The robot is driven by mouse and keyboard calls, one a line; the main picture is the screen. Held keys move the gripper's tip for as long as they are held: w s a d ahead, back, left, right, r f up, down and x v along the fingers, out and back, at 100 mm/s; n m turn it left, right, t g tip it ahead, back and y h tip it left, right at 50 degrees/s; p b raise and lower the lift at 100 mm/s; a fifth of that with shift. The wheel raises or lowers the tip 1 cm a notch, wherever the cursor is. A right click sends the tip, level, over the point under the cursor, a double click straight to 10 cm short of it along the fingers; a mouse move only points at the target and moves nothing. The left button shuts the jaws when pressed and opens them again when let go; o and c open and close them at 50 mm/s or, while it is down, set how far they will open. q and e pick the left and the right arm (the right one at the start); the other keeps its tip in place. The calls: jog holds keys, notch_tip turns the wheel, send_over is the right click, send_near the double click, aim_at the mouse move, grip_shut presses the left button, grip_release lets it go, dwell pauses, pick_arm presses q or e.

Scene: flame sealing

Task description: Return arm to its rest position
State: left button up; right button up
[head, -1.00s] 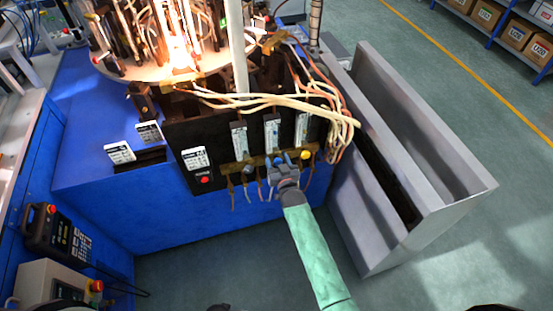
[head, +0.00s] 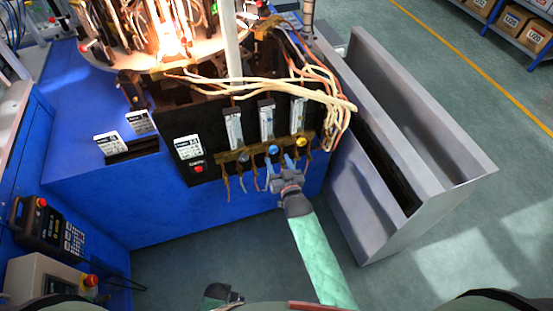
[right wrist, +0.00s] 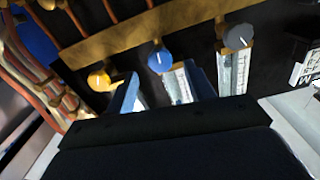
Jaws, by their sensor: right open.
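My right gripper (head: 281,166) is in front of the control panel, just below the blue knob (head: 273,150) on the brass strip. Its two blue fingers are apart with nothing between them. In the right wrist view the fingers (right wrist: 166,88) stand on either side of the blue knob's lower area, and the blue knob (right wrist: 160,58) appears clear of them. The yellow knob (right wrist: 98,80) is to the left and the grey knob (right wrist: 238,37) to the right. My right arm, in a green sleeve, reaches up from the bottom of the head view.
A grey metal bin (head: 400,150) stands close on the right of the panel. Pale hoses (head: 270,92) loop above the knobs. Flames (head: 168,40) burn on the round table at the top. Open floor (head: 190,255) lies in front of the blue machine.

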dwell(0.6)
jog(key=s+d+f+g+h, duration=0.15)
jog(key=s+f+g, duration=0.3)
jog(key=f, duration=0.55)
jog(key=s+d+f+g+h, duration=0.1)
jog(key=s+d+f+g, duration=0.3)
jog(key=f, duration=0.6)
jog(key=s+d+f+g, duration=0.2)
jog(key=s+f, duration=0.4)
jog(key=s, duration=0.3)
jog(key=s+d+f+g+h, duration=0.1)
jog(key=s+d+f, duration=0.4)
jog(key=s, duration=0.5)
jog(key=s+d+f+g+h, duration=0.1)
jog(key=s+d+f+g, duration=0.3)
jog(key=s+f, duration=0.3)
jog(key=s, duration=0.3)
jog(key=shift+d, duration=0.25)
jog(key=shift+s+h, duration=0.1)
jog(key=shift+h, duration=0.15)
